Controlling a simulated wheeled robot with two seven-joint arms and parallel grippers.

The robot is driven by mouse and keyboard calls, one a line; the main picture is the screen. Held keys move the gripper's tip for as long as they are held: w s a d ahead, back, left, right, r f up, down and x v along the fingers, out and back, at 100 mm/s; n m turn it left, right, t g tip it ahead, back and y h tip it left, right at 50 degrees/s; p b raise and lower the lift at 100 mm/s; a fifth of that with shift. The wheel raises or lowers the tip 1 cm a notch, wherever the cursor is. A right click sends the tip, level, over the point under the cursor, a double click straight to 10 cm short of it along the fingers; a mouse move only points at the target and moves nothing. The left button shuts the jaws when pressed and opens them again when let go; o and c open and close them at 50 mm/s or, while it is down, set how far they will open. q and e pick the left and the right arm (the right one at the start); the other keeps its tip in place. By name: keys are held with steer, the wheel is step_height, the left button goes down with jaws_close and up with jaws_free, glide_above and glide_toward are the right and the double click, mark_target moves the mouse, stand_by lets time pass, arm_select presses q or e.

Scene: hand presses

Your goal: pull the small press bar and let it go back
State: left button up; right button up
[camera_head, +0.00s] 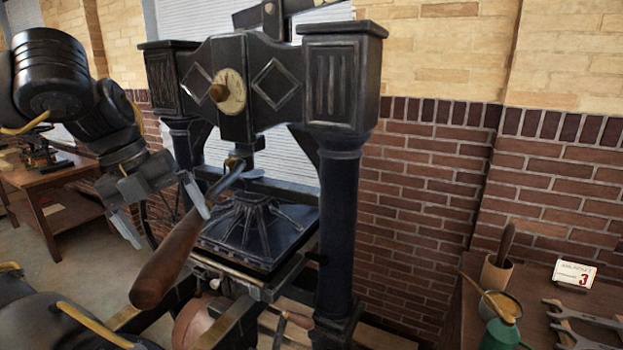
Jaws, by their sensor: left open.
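The black iron press (340,190) stands in the middle of the view. Its bar has a brown wooden handle (168,262) that slants down and left towards me from a metal joint at the press's centre. My left gripper (164,219) comes in from the left and is open. Its right finger overlaps the upper end of the handle in the picture; I cannot tell whether they touch. Its left finger is left of the handle, apart from it. Nothing is held. The black platen (258,232) sits below the bar. My right gripper is not in view.
A wooden table (75,180) with a small dark machine (38,152) stands at the back left. A brick wall closes the back.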

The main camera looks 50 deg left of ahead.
arm_select(q)
steer(key=s+d+r+p, duration=0.1)
steer(key=s+r+p, duration=0.1)
steer(key=r, duration=0.3)
steer(key=shift+s+d+r+p, duration=0.2)
steer(key=shift+s+r+p, duration=0.15)
steer(key=shift+s, duration=0.45)
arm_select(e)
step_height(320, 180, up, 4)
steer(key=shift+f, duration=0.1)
arm_select(q)
steer(key=s+d+r+p, duration=0.1)
steer(key=s+d+r, duration=0.3)
steer(key=s+d, duration=0.7)
steer(key=shift+d+r+p, duration=0.3)
steer(key=shift+d+r, duration=0.05)
steer(key=shift+d, duration=0.45)
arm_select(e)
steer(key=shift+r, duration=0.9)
arm_select(q)
steer(key=shift+a, duration=0.1)
